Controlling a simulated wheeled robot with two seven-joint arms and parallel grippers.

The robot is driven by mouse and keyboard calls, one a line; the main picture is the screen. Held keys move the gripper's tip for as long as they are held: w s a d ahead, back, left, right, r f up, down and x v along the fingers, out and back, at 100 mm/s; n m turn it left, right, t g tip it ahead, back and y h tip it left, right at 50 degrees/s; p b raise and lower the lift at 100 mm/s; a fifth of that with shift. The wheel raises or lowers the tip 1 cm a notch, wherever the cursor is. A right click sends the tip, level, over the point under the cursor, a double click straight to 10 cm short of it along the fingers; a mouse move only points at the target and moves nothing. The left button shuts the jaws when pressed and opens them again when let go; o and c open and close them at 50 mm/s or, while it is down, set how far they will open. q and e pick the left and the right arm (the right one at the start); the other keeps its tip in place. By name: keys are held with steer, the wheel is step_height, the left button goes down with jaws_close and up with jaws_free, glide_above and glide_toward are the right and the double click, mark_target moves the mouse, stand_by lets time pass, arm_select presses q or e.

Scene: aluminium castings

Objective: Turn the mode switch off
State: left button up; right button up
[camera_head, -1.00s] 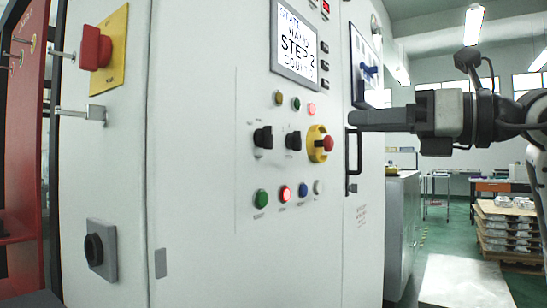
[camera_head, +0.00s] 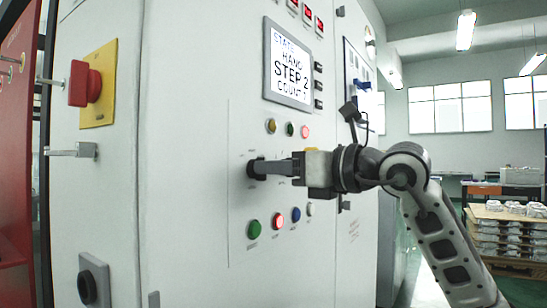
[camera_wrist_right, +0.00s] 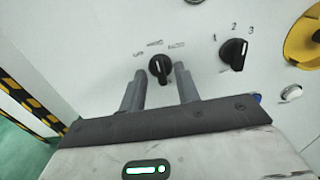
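The mode switch appears to be the left black rotary knob (camera_wrist_right: 160,69), with several small labels around it that I cannot read. In the head view its edge (camera_head: 251,169) shows at the fingertips of my right gripper (camera_head: 264,168). In the right wrist view my right gripper (camera_wrist_right: 159,75) is open, with one finger on each side of the knob and gaps visible. How deep the knob sits between the fingers is hard to tell. The knob's white pointer line points roughly upward. My left gripper is not in view.
A second black knob marked 1, 2, 3 (camera_wrist_right: 233,54) sits close on the right, then a yellow ring (camera_wrist_right: 304,38). Below are a green button (camera_head: 254,229) and a lit red button (camera_head: 278,221). A display (camera_head: 288,66) reads STEP 2. A red-handled switch (camera_head: 84,84) is at left.

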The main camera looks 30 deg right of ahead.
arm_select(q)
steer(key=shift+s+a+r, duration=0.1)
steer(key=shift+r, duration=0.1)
arm_select(e)
steer(key=shift+w+a, duration=0.2)
steer(key=shift+w, duration=0.25)
jaws_close()
steer(key=shift+s+a+n, duration=0.1)
steer(key=shift+n, duration=4.4)
